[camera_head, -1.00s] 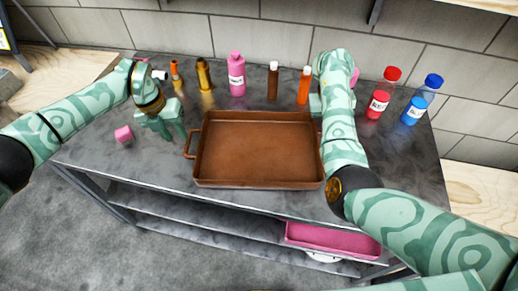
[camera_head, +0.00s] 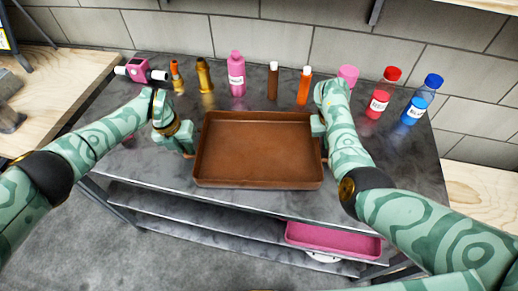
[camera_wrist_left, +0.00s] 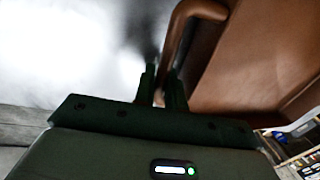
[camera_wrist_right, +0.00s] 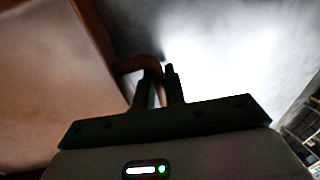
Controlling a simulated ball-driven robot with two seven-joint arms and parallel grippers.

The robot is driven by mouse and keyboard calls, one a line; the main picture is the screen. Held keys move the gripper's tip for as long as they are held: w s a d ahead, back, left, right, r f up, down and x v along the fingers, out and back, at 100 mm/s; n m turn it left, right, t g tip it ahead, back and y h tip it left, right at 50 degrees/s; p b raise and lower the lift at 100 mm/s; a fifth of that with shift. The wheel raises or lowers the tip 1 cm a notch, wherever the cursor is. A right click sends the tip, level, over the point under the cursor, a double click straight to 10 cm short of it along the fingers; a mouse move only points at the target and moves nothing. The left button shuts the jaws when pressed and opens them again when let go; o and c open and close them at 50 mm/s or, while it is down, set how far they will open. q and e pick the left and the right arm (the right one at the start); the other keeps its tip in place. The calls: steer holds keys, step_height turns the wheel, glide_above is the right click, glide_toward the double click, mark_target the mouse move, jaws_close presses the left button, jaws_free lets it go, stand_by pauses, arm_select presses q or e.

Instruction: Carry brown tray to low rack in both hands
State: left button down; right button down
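The brown tray (camera_head: 258,183) lies flat on the dark worktop, seen whole in the head view. My left gripper (camera_head: 190,150) is at its left handle. In the left wrist view the handle (camera_wrist_left: 190,15) runs down between the two close fingers (camera_wrist_left: 162,88), which look shut on it. My right gripper (camera_head: 323,141) is at the tray's right side, partly hidden by its own arm. In the right wrist view the right handle (camera_wrist_right: 128,66) passes between the close fingers (camera_wrist_right: 159,85), which look shut on it. The low rack (camera_head: 195,208) is the shelving below the worktop.
A pink tray (camera_head: 330,240) lies on the shelving at right. Along the worktop's back stand a pink bottle (camera_head: 236,75), a brown bottle (camera_head: 272,82), an orange bottle (camera_head: 304,86), a red bottle (camera_head: 382,95) and a blue bottle (camera_head: 422,100). A pink device (camera_head: 140,70) lies at back left.

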arm_select(q)
steer(key=shift+r, duration=0.15)
arm_select(e)
steer(key=shift+r, duration=0.1)
